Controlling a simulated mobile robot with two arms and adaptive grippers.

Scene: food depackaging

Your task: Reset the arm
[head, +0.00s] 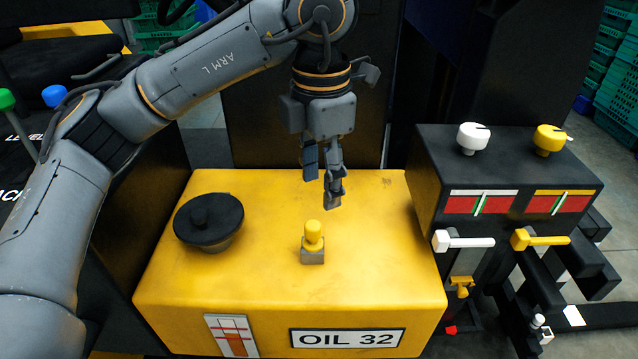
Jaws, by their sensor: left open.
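My left arm comes in from the left and bends down over a yellow box labelled OIL 32 (370,275). My left gripper (322,190) hangs above the back middle of the box top, fingers pointing down. It is open, and nothing shows between its fingers. A small yellow knob on a grey base (313,236) stands on the box top, just in front of the gripper and apart from it. A black round cap (209,222) sits on the left of the box top. My right gripper is not in view.
A black control panel (520,180) stands at the right, with a white knob (473,138), a yellow knob (550,138), two gauges and two levers. Levers with green (6,98) and blue (54,96) tops are at the left. Green crates (612,65) stand at the back right.

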